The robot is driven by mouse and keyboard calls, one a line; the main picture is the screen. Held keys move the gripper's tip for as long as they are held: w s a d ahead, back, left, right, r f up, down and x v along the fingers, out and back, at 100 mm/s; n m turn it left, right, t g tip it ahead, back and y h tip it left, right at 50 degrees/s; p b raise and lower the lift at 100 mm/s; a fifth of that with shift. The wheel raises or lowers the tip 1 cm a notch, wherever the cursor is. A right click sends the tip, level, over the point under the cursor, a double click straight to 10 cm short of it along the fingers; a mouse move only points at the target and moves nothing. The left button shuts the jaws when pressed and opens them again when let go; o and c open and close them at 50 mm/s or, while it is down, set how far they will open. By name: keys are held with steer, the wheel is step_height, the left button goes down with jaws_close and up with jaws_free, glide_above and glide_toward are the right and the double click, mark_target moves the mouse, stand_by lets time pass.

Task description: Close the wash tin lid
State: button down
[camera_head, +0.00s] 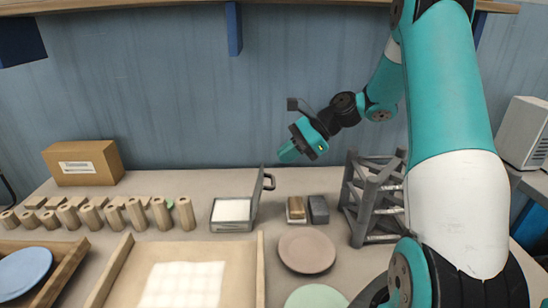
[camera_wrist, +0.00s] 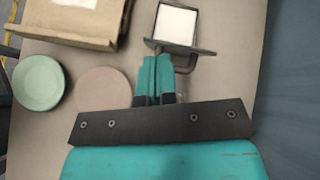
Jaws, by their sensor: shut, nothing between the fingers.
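The wash tin (camera_head: 232,226) is a small grey box with a white filling, standing on the table left of the middle in the head view. Its lid (camera_head: 257,198) stands open, roughly upright on the tin's right side, with a dark handle (camera_head: 269,181) sticking out to the right. My gripper (camera_head: 288,153) is in the air above and right of the lid, apart from it. In the wrist view the teal fingers (camera_wrist: 154,62) are together and empty, pointing toward the lid (camera_wrist: 180,48), with the tin (camera_wrist: 177,8) beyond.
Right of the tin lie a brown and a grey block (camera_head: 318,209), a dark rack (camera_head: 372,205), and a pinkish plate (camera_head: 307,250). A wooden tray (camera_head: 122,262) is in front. Several wooden cylinders (camera_head: 137,215) line the left. A cardboard box (camera_head: 84,163) stands behind.

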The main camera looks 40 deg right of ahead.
mark_target(274, 179)
steer(key=d+f+m+t, duration=0.1)
steer(key=d+m+t, duration=0.1)
steer(key=d+m, duration=0.35)
steer(key=shift+n, duration=0.45)
steer(key=p+x, duration=0.1)
steer(key=x, duration=0.3)
steer(key=p+x, duration=0.1)
steer(key=x, duration=0.4)
steer(key=shift+s+f, duration=0.1)
steer(key=shift+f, duration=0.25)
steer(key=shift+r, duration=0.1)
